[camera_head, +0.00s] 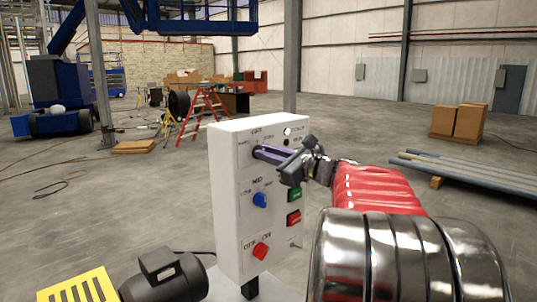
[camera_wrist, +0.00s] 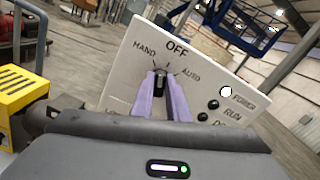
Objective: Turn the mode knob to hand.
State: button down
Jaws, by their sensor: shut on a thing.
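The mode knob (camera_wrist: 160,81) is a small black knob on the white control box, with HAND, OFF and AUTO printed around it. My gripper (camera_wrist: 161,92) is shut on it, one purple finger on each side. The knob's top end points up in the wrist view, near the OFF side; its exact setting cannot be told. In the head view my gripper (camera_head: 257,152) reaches the upper part of the control box (camera_head: 226,190) from the right, and its fingers hide the knob.
Below on the box are a blue knob (camera_head: 260,200), green (camera_head: 295,194) and red (camera_head: 293,218) buttons and a red knob (camera_head: 260,252). Indicator lamps (camera_wrist: 226,91) sit right of the mode knob. A dark motor (camera_head: 163,277) and yellow slotted plate (camera_head: 78,289) lie at lower left.

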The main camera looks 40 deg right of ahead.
jog(key=n, duration=0.5)
jog(key=shift+a+f, duration=0.15)
jog(key=shift+a, duration=0.15)
jog(key=c, duration=1.7)
grip_release()
jog(key=s, duration=1.4)
jog(key=shift+d, duration=0.2)
jog(key=shift+w, duration=0.1)
